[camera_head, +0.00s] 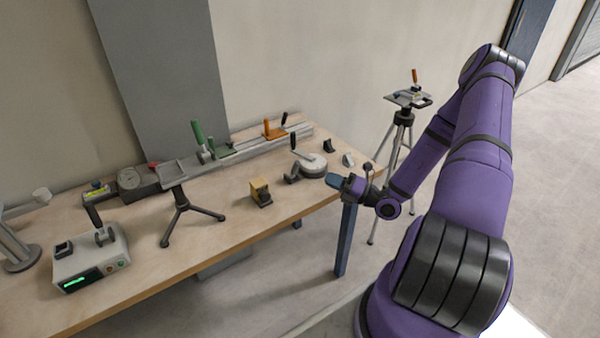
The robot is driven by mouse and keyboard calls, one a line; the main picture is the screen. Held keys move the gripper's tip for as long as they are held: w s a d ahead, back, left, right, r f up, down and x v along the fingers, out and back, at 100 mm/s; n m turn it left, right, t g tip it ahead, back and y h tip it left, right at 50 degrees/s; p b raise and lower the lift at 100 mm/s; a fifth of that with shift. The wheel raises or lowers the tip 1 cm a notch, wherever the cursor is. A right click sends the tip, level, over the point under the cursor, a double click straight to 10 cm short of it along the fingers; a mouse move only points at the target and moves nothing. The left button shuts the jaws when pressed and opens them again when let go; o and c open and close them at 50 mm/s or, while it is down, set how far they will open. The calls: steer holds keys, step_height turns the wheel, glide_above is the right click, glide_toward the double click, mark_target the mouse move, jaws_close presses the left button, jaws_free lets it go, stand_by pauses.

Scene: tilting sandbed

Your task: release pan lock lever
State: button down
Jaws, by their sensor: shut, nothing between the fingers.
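A floor tripod (398,148) stands to the right of the bench, with a flat grey head plate (405,97) on top. An orange-topped lever (415,76) sticks up from that head, and a small dark part shows at its right edge. I cannot tell which of these is the pan lock lever. My gripper (334,181) is shut and empty, over the right front corner of the bench. It is to the left of the tripod, lower in the picture, and apart from it.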

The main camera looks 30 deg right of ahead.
mark_target(294, 169)
step_height(294, 169, down, 7)
steer(key=d+m+t+h, duration=0.1)
steer(key=m+t+h, duration=0.2)
steer(key=m+h, duration=0.4)
steer(key=shift+s+d+m+t, duration=0.25)
steer(key=shift+s+m, duration=0.2)
steer(key=shift+m, duration=0.35)
steer(key=x, duration=1.4)
steer(key=shift+a, duration=0.1)
steer(key=shift+r, duration=0.1)
